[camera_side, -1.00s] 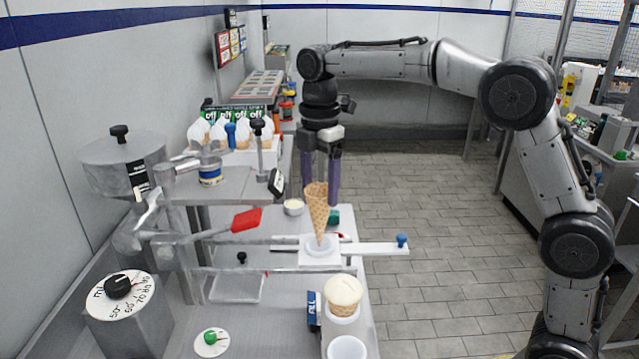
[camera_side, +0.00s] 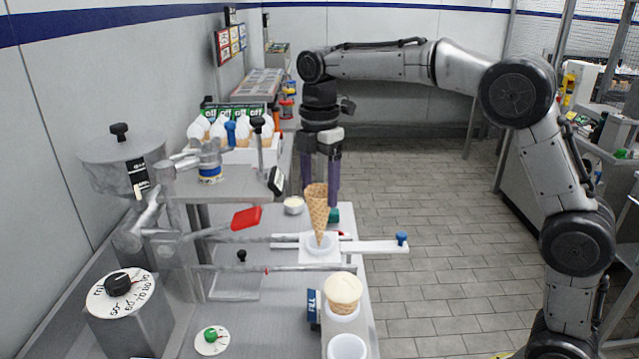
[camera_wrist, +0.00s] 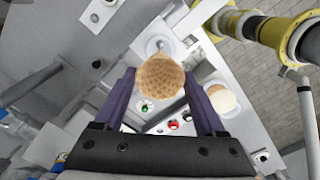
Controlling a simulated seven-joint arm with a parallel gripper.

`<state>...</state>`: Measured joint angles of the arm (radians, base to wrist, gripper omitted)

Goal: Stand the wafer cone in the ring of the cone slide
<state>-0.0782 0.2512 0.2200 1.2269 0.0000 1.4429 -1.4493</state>
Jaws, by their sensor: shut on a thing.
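The wafer cone (camera_side: 317,210) is tan, stands upright with its point down, and its lower end is at the white ring (camera_side: 320,250) of the cone slide (camera_side: 375,247). I cannot tell whether it rests in the ring. My gripper (camera_side: 322,190) points down with its purple fingers around the upper cone, shut on it. In the wrist view the cone (camera_wrist: 160,83) lies between the fingertips (camera_wrist: 160,77). The ring (camera_wrist: 158,46) shows just beyond it, partly hidden by the cone.
A filled cone (camera_side: 343,290) stands in a holder in front, with an empty white ring (camera_side: 347,347) nearer. A red paddle (camera_side: 246,218) and metal rods lie left of the slide.

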